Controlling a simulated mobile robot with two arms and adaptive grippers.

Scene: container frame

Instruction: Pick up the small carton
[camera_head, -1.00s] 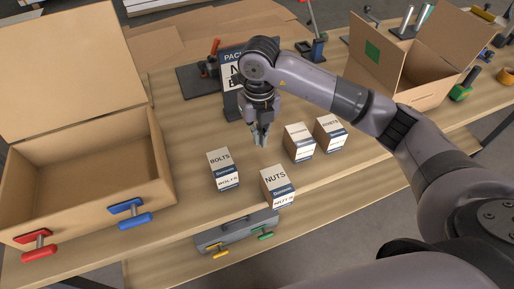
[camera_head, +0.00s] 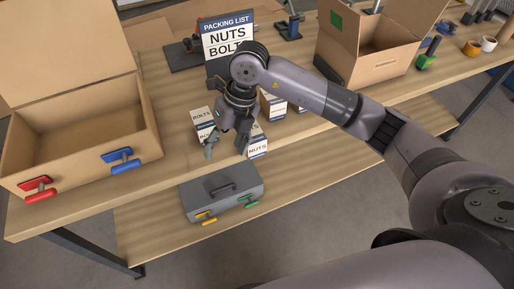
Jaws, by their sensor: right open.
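My right gripper (camera_head: 225,148) is open and empty, fingers pointing down, between the viewer and the small cartons. The white and blue BOLTS carton (camera_head: 202,115) stands on the table just left of and behind it. The NUTS carton (camera_head: 258,149) stands to its right, close to one finger and partly covered by the gripper; I cannot tell whether they touch. My left gripper is not in view.
An open cardboard box (camera_head: 80,125) with red and blue clamps stands left. Another open box (camera_head: 385,65) stands back right. A packing list sign (camera_head: 228,32) reads NUTS, BOLTS. A grey toolbox (camera_head: 222,190) is on the lower shelf (camera_head: 150,225), below the table's front edge.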

